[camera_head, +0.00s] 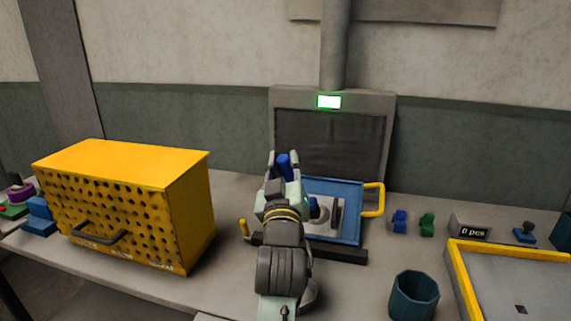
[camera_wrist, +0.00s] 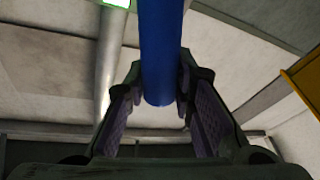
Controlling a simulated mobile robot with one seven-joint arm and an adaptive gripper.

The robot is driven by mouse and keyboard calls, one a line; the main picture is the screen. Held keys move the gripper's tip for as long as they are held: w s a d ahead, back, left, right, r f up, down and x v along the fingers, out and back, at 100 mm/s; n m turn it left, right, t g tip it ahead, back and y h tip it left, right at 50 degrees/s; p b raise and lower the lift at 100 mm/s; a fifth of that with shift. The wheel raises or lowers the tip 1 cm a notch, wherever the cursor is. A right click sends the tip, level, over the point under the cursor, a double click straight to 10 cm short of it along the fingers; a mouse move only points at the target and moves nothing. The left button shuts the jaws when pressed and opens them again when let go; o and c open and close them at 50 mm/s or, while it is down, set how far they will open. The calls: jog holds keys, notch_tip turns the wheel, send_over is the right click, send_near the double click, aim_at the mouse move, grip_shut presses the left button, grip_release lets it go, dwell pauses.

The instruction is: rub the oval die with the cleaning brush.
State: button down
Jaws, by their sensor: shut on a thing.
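My gripper (camera_head: 284,158) is raised in front of the dark-screened machine and is shut on a blue rod (camera_head: 283,164). In the wrist view the rod (camera_wrist: 160,45) stands between the two purple-padded fingers. It looks like the handle of the cleaning brush; no bristles show. A blue tray (camera_head: 350,189) with yellow handles lies behind and right of my arm. I cannot tell which piece is the oval die.
A yellow perforated box (camera_head: 120,210) stands on the left of the bench. The machine (camera_head: 330,135) has a lit green display. At right are small blue (camera_head: 399,222) and green (camera_head: 427,225) pieces, a "0 pcs" counter (camera_head: 470,228), a teal cup (camera_head: 413,297) and a yellow-rimmed tray (camera_head: 463,285).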

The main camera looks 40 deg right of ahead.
aim_at(283, 161)
jog(key=shift+s+a+r, duration=0.25)
jog(key=shift+a+r, duration=0.05)
jog(key=shift+r, duration=0.4)
jog(key=shift+s+a+r, duration=0.25)
jog(key=shift+a+r, duration=0.05)
jog(key=shift+r, duration=0.35)
jog(key=shift+f, duration=0.1)
